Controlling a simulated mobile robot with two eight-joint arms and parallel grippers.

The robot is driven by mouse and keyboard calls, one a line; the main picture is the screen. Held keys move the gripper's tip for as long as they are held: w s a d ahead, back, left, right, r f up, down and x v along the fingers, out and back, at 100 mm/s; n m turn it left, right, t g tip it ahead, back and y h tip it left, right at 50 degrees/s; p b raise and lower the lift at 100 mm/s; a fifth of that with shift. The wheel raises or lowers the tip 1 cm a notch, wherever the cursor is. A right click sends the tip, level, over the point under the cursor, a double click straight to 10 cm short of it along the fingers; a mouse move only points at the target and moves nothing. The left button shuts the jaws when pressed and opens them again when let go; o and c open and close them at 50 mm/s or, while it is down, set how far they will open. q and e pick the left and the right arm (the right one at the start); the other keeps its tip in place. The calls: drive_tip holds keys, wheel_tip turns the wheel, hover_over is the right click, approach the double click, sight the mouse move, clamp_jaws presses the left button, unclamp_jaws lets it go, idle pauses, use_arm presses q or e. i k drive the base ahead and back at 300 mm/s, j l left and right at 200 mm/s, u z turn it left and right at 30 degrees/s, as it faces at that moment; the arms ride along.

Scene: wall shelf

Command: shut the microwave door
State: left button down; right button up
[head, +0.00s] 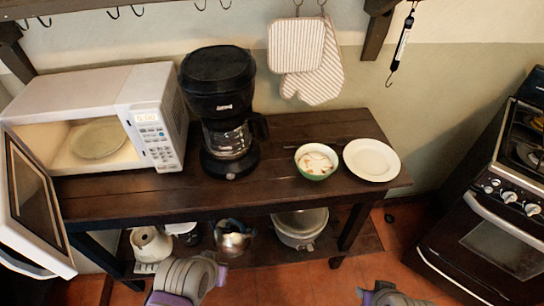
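The white microwave (150,90) stands at the left end of the dark wooden table. Its door (35,205) is swung wide open toward the front left, with its dark window facing right. The lit cavity shows a round turntable plate (98,139) with nothing visible on it. The control panel (155,135) with a lit display is on the right of the opening. Grey and purple parts of my arms show at the bottom edge, left of centre and right of centre. They are apart from the door. I see no fingers of either gripper.
A black coffee maker (222,110) stands close right of the microwave. A green-rimmed bowl (316,161) and a white plate (371,159) are on the table (270,190). A kettle (232,237) and a pot (300,228) sit on the lower shelf. A stove (495,220) is at right.

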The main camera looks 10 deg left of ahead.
sight(36, 199)
drive_tip(key=k+j+u, duration=0.2)
drive_tip(key=j, duration=0.15)
drive_tip(key=k+j+u, duration=0.25)
drive_tip(key=j, duration=0.15)
drive_tip(key=j+u, duration=0.2)
drive_tip(key=j, duration=0.15)
drive_tip(key=k+j+u, duration=0.1)
drive_tip(key=j+u, duration=0.15)
drive_tip(key=j, duration=0.2)
drive_tip(key=j+u, duration=0.2)
drive_tip(key=j, duration=0.25)
drive_tip(key=k, duration=0.05)
